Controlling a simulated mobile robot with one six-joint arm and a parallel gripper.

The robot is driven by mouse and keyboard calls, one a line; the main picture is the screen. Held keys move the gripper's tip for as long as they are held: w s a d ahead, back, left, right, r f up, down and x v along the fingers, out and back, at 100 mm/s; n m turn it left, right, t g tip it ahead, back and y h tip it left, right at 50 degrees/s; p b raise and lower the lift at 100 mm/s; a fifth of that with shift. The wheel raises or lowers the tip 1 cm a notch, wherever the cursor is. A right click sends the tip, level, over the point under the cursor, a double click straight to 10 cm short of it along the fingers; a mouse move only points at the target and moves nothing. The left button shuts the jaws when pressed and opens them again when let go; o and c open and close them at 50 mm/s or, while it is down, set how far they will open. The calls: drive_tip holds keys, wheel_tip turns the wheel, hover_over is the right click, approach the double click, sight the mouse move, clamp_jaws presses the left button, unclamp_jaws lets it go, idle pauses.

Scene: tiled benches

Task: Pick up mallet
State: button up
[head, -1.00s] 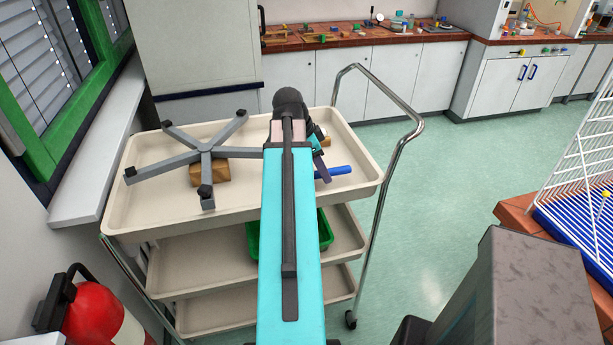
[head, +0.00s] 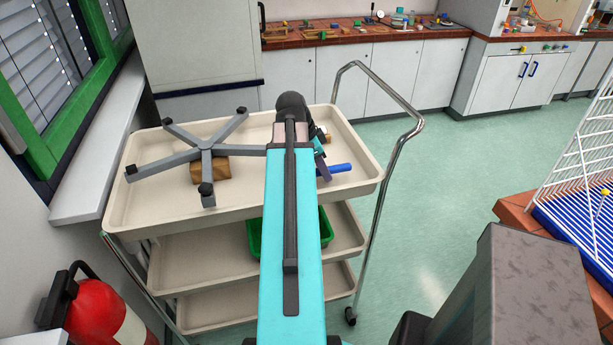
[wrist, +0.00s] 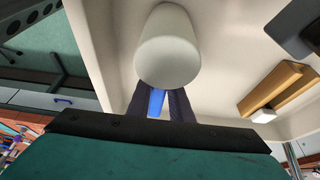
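The mallet's blue handle (head: 335,169) lies in the trolley's top tray, just right of my arm in the head view. In the wrist view, the handle (wrist: 156,101) shows between the two dark fingers of my gripper (wrist: 160,103). A pale rounded cylinder (wrist: 168,48), apparently the mallet's head, covers the fingertips there. I cannot tell whether the fingers press on the handle. In the head view, one dark finger (head: 321,165) shows beside the handle, and my arm hides the rest of the mallet.
The cream trolley (head: 120,215) also holds a grey star-shaped base (head: 207,146) and a brown block (head: 212,169) left of my arm. A green bin (head: 326,232) sits on a lower shelf. A metal handle (head: 396,165) rises at the trolley's right. Green floor lies beyond it.

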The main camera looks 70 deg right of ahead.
clamp_jaws()
drive_tip(key=shift+r, duration=0.15)
drive_tip(key=shift+r+b, duration=1.3)
drive_tip(key=shift+r, duration=3.6)
